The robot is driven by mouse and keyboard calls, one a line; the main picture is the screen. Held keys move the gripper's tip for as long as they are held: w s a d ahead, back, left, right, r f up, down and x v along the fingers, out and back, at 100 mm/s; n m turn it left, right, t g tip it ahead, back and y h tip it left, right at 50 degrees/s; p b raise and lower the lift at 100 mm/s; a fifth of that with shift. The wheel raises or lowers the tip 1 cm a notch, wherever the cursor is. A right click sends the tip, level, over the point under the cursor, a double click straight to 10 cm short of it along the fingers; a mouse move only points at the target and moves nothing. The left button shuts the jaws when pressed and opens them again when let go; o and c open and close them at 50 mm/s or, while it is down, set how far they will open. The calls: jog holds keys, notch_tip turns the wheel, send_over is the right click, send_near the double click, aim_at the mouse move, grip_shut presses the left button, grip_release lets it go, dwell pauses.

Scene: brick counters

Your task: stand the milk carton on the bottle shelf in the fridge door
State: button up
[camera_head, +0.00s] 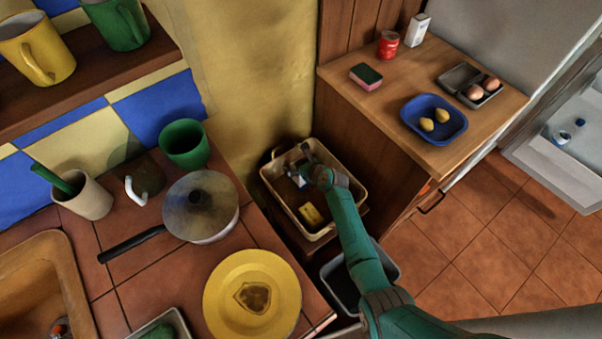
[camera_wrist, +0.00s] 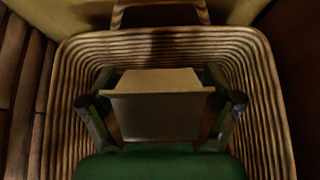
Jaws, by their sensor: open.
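A pale box-shaped carton (camera_wrist: 158,105) with a ridged top edge is in the wicker basket, seen close up in the wrist view; I take it for the milk carton. In the head view only a small white and blue part (camera_head: 298,181) shows beside my gripper. My gripper (camera_head: 305,166) is down inside the basket. In the wrist view its open fingers (camera_wrist: 162,112) are on either side of the carton; I cannot tell if they touch it. The fridge door's shelf (camera_head: 560,158) is at the right edge of the head view, holding small white and blue items.
The basket (camera_head: 331,230) also holds a yellow item (camera_head: 311,215). The wooden counter (camera_head: 385,120) carries a blue dish (camera_head: 455,132) with lemons, an egg box, a red can, a sponge and a small white box (camera_head: 417,30). A pot and yellow plate stand nearby. Tiled floor lies before the fridge.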

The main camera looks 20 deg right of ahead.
jog(key=c, duration=1.4)
grip_shut()
jog(key=shift+r, duration=0.1)
